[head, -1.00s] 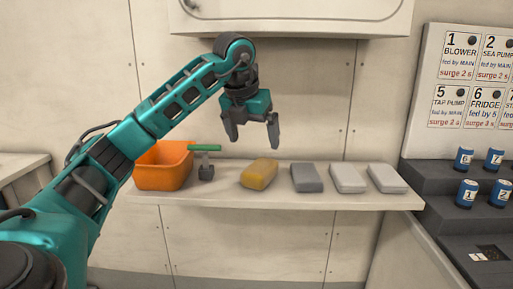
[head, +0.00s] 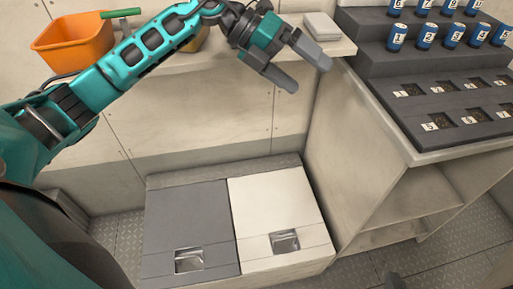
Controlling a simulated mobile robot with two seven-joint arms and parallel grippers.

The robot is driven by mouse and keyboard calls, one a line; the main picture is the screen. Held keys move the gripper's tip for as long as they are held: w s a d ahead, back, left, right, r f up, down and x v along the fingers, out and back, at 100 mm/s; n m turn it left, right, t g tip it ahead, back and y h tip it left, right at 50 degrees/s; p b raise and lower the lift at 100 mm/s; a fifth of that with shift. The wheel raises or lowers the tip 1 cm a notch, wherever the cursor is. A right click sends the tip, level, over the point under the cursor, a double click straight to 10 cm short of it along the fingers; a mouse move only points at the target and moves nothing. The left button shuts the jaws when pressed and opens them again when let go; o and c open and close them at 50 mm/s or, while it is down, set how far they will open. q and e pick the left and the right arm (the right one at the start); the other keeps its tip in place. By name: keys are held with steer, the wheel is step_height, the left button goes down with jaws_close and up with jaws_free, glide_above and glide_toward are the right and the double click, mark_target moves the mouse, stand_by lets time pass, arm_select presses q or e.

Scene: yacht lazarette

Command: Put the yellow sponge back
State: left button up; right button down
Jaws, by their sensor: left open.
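The yellow sponge (head: 197,40) is on the wall shelf (head: 175,66), mostly hidden behind my left arm; only a small part of it shows. My left gripper (head: 308,74) is open and empty, its two grey fingers pointing down and right, in front of the shelf's right part. It appears apart from the sponge, to its right. My right gripper is not in view.
An orange bin (head: 72,45) stands at the shelf's left, near a green-handled tool (head: 121,13). A white block (head: 322,27) lies at the shelf's right end. Below are a dark grey lid (head: 188,218) and a white lid (head: 275,205) with recessed handles. Stepped dark racks (head: 375,70) hold numbered blue cans.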

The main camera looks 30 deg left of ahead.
arm_select(q)
steer(key=s+d+n+t+h, duration=0.2)
steer(key=s+d+n+h, duration=0.15)
steer(key=d+h, duration=0.4)
steer(key=s+a+f+n+t+y, duration=0.1)
steer(key=a+f+n+t+y, duration=0.2)
steer(key=f+n+t+y, duration=0.65)
steer(key=s+a+f+n+t+y, duration=0.1)
steer(key=a+f+n+t+y, duration=0.3)
steer(key=n, duration=1.1)
steer(key=s+f+n+g+y, duration=0.2)
steer(key=s+f+n+g, duration=0.4)
steer(key=s+f, duration=0.5)
step_height(320, 180, down, 4)
steer(key=shift+f+n+g, duration=0.1)
steer(key=shift+n+g, duration=0.3)
steer(key=shift+g, duration=0.35)
steer(key=shift+s+a, duration=0.1)
